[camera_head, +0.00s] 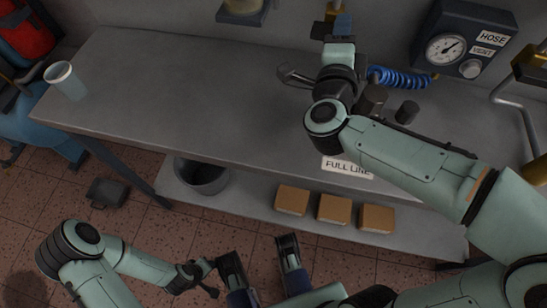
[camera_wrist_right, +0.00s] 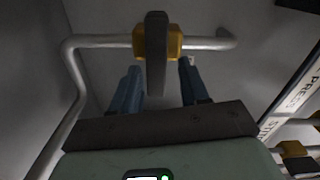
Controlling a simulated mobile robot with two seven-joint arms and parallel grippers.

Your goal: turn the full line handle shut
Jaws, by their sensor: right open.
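A dark, paddle-like handle (camera_wrist_right: 156,50) stands across a yellow valve body (camera_wrist_right: 175,42) on a bent grey pipe (camera_wrist_right: 105,41) in the right wrist view. My right gripper (camera_wrist_right: 158,78) is open, with one blue finger on each side of the handle; no firm contact shows. In the head view my right gripper (camera_head: 338,20) is at the wall behind the bench, and the handle is mostly hidden there. A sign reading FULL LINE (camera_head: 347,167) is on the bench's front edge, partly covered by my right arm. My left gripper (camera_head: 262,262) appears open and empty, low in front of the bench.
The grey bench (camera_head: 190,85) is largely clear, with a cup (camera_head: 65,82) at its left. A gauge box (camera_head: 462,40) marked HOSE and VENT and a blue coiled hose (camera_head: 402,77) are beside my right arm. Another piped valve (camera_head: 530,66) is far right. Boxes (camera_head: 334,209) lie below.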

